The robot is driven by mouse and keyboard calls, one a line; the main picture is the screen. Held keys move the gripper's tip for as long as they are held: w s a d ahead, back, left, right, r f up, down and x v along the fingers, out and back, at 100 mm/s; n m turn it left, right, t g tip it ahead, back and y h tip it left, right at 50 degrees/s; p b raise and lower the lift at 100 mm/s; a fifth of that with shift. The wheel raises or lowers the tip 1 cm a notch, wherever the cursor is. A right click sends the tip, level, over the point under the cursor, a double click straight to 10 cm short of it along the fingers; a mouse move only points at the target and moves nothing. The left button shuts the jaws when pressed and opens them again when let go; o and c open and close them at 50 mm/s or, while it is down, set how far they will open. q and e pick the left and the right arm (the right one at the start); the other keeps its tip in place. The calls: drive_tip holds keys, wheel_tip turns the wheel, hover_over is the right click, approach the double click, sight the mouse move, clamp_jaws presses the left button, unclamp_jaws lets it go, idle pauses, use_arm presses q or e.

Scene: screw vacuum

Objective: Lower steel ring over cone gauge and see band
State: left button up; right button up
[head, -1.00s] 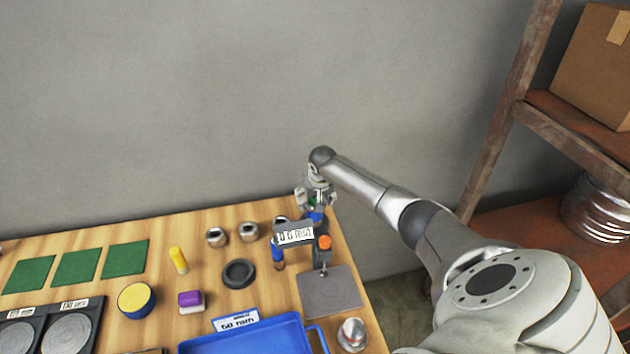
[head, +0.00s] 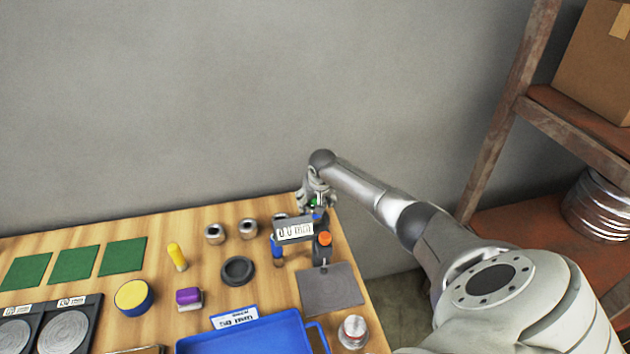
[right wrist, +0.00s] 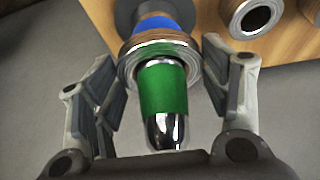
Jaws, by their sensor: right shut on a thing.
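My right gripper (right wrist: 160,65) is shut on a steel ring (right wrist: 128,66), with a finger on either side of it. The ring is around the cone gauge (right wrist: 165,95). The gauge's green band and shiny tip stand out on the near side of the ring, and its blue band shows on the far side. In the head view my right gripper (head: 311,200) is at the back right of the bench, small and partly hidden behind a digital readout. Bits of green and blue of the gauge show there. My left gripper is not in view.
The readout (head: 294,230) stands just in front of the gripper, by an orange knob (head: 324,239) and a grey plate (head: 340,292). Other steel rings (head: 215,234) stand to the left. A blue tray (head: 250,338) is at the front.

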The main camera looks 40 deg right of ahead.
drive_tip(key=shift+f+b, duration=0.5)
drive_tip(key=shift+f, duration=0.25)
drive_tip(key=o, duration=1.4)
drive_tip(key=v, duration=1.2)
drive_tip(key=shift+s, duration=0.1)
